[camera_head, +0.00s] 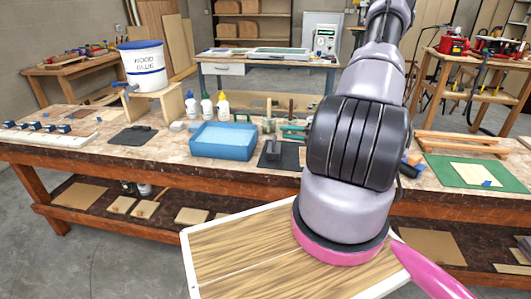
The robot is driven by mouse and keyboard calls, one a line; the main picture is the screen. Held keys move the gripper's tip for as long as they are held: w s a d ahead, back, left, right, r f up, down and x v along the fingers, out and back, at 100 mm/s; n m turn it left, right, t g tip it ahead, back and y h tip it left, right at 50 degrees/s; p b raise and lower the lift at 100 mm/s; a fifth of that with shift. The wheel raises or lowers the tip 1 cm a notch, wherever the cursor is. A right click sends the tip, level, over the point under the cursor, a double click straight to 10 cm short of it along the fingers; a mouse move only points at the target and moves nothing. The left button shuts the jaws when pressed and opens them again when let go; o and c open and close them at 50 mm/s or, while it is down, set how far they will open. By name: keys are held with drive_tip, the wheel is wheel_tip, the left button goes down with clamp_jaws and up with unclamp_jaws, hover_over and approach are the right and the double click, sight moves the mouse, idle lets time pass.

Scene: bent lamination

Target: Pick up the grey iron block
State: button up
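A small dark grey block (273,149) stands on a black mat (291,157) on the long workbench, just right of the blue tub. It looks like the grey iron block, but it is small in the picture and its details are hard to make out. My arm comes down from the top right and fills the middle right of the view, to the right of the block and nearer the camera.
The workbench (80,155) also bears a blue tub (223,141), several glue bottles (206,107), a white wood glue bucket (143,66) on a wooden stand, and a green mat (470,172) at right. A white-rimmed wooden panel (235,255) is in the foreground under my arm.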

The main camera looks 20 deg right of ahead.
drive_tip(key=f+m, duration=0.2)
drive_tip(key=d+f+t+h, duration=0.1)
drive_tip(key=shift+s+f+m, duration=0.25)
drive_tip(key=shift+s+m, duration=0.05)
drive_tip(key=shift+m, duration=0.1)
drive_tip(key=shift+w+a+f, duration=0.1)
drive_tip(key=shift+w+f, duration=0.1)
drive_tip(key=shift+f, duration=0.05)
drive_tip(key=x, duration=1)
drive_tip(key=shift+w+a, duration=0.1)
drive_tip(key=shift+a, duration=0.1)
clamp_jaws()
drive_tip(key=shift+r, duration=0.1)
idle(0.3)
